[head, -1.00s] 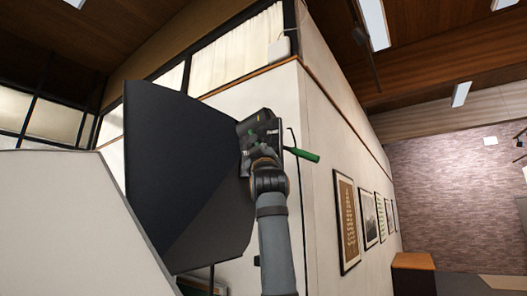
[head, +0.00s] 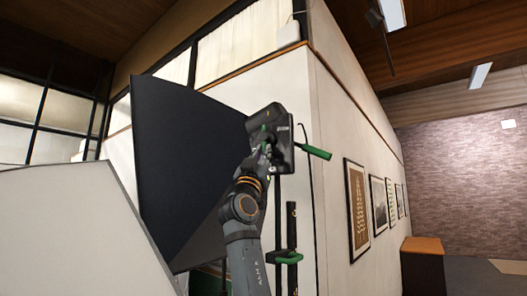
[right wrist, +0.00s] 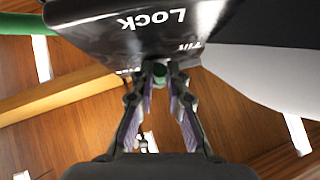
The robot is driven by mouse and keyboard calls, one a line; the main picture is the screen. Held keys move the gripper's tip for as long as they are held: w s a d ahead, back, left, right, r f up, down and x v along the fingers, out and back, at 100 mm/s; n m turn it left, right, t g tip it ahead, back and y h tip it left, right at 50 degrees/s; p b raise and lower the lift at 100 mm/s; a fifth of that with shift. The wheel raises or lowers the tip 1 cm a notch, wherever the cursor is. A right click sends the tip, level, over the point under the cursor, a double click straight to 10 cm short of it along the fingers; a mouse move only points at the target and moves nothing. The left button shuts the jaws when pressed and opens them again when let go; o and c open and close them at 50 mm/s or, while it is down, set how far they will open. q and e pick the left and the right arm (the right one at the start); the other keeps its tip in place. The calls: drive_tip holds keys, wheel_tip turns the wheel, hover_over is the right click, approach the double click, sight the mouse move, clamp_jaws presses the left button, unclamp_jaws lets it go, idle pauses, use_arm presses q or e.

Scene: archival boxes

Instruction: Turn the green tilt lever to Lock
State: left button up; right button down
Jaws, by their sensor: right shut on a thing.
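The green tilt lever (right wrist: 160,72) shows end-on in the right wrist view, beneath a black plate (right wrist: 125,38) lettered LOCK and, smaller, Tilt. My right gripper (right wrist: 160,82) is shut on the lever, with its two fingers on either side of the green end. In the head view my right gripper (head: 264,150) reaches up to the black head (head: 284,150) of the stand and hides most of the lever. Which setting the lever is at, I cannot tell. My left gripper is in neither view.
A separate green handle (head: 315,152) sticks out right of the head. A large dark hood (head: 190,150) stands left of my gripper, with a pale slanted panel (head: 70,220) nearer. A green clamp (head: 288,258) sits lower on the stand. The right side is open.

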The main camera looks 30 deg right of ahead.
drive_tip(key=c, duration=1.3)
unclamp_jaws()
drive_tip(key=shift+w, duration=0.1)
drive_tip(key=shift+c, duration=0.2)
drive_tip(key=v, duration=1.2)
drive_tip(key=shift+d+f, duration=0.1)
